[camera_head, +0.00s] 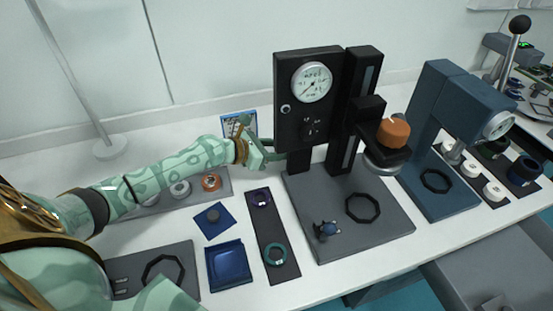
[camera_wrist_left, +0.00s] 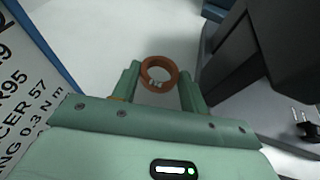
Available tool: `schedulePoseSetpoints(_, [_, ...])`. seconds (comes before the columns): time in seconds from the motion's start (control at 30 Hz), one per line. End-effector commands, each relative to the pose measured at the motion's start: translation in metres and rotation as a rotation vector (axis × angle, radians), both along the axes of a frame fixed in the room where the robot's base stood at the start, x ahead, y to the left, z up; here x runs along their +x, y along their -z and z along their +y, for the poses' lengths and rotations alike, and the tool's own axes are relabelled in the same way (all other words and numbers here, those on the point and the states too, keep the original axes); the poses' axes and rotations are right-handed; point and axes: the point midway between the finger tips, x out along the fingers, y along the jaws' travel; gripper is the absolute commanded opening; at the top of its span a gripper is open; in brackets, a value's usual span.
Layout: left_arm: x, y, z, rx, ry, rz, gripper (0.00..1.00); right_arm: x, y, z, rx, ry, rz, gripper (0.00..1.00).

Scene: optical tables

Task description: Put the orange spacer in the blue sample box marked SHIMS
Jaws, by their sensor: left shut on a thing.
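The orange spacer (camera_wrist_left: 145,76) is a ring held between the two fingers of my left gripper (camera_wrist_left: 158,82) in the wrist view. In the head view my left gripper (camera_head: 274,151) is beside the black gauge press, above the table, and the spacer cannot be made out there. A dark blue open box (camera_head: 229,268) lies on the table at the lower middle, nearer than the gripper. I cannot read a SHIMS mark on it. My right gripper is not in view.
The black press (camera_head: 305,120) with its dial stands just right of my gripper. A card (camera_head: 240,119) stands behind it. A blue press (camera_head: 436,125) stands at right.

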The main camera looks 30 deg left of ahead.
Motion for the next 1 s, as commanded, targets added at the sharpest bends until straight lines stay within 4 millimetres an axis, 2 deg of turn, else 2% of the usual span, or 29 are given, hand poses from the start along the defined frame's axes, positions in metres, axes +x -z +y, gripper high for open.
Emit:
schedulePoseSetpoints(0.03, [-0.001,0.019,-0.001,-0.002,0.000,0.007,0.22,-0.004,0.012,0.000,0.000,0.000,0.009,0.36])
schedulePoseSetpoints(0.13, [-0.001,0.033,-0.001,-0.002,0.000,0.006,0.22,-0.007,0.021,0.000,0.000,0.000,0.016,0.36])
schedulePoseSetpoints(0.37, [0.000,0.029,0.000,0.000,0.001,0.001,0.22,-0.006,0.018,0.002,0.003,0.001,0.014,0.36])
schedulePoseSetpoints(0.53, [0.000,0.034,0.000,-0.001,0.001,0.002,0.22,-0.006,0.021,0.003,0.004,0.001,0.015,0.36])
schedulePoseSetpoints(0.57, [0.000,0.034,0.000,-0.001,0.001,0.002,0.46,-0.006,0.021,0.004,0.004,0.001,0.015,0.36])
schedulePoseSetpoints(0.63, [0.000,0.033,0.000,-0.001,0.001,0.002,0.65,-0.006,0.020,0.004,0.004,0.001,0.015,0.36])
schedulePoseSetpoints(0.87, [0.000,0.033,0.000,-0.001,0.001,0.002,0.65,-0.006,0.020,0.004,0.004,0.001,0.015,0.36])
schedulePoseSetpoints(1.0, [-0.002,0.026,0.001,0.000,0.000,0.001,0.65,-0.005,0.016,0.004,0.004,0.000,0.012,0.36])
